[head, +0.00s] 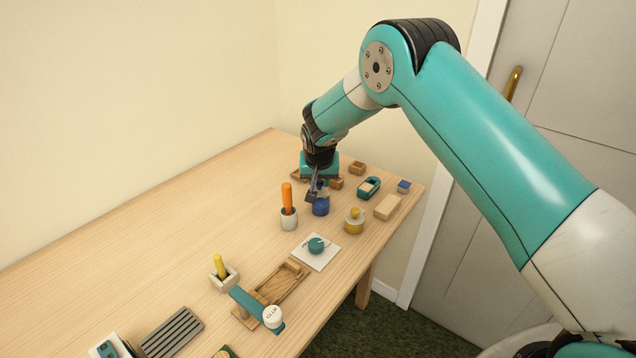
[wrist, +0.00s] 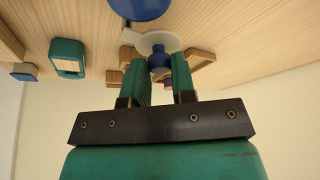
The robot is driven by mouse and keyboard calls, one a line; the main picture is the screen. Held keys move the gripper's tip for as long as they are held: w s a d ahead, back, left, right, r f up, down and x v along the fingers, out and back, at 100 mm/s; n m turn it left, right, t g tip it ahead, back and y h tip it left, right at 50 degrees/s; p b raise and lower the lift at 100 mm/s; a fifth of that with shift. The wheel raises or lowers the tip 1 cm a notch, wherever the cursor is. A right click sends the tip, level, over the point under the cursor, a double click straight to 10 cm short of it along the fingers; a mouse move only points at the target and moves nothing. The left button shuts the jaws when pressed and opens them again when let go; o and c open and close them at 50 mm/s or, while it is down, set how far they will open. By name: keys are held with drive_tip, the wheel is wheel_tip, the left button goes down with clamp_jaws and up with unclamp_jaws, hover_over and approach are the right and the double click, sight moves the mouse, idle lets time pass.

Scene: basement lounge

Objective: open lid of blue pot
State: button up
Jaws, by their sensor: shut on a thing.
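The blue pot (head: 320,208) stands upright on the wooden table toward the far right, below my gripper. Its round blue body (wrist: 138,8) shows at the top edge of the wrist view. Its lid is a pale disc (wrist: 150,42) with a blue knob (wrist: 159,61). My gripper (wrist: 160,78) is shut on the knob, with one finger on each side. In the head view my gripper (head: 313,192) partly covers the lid.
A yellow pot (head: 354,222) stands just right and nearer. A cup (head: 289,219) with an orange stick is close on the left. The table's left side is clear.

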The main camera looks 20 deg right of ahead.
drive_tip(key=shift+w+d+m+h, duration=0.15)
drive_tip(key=shift+m+h, duration=0.15)
drive_tip(key=shift+m, duration=0.3)
drive_tip(key=o, duration=0.9)
drive_tip(key=b+v, duration=0.1)
drive_tip(key=v, duration=1.6)
drive_tip(key=shift+r, duration=0.2)
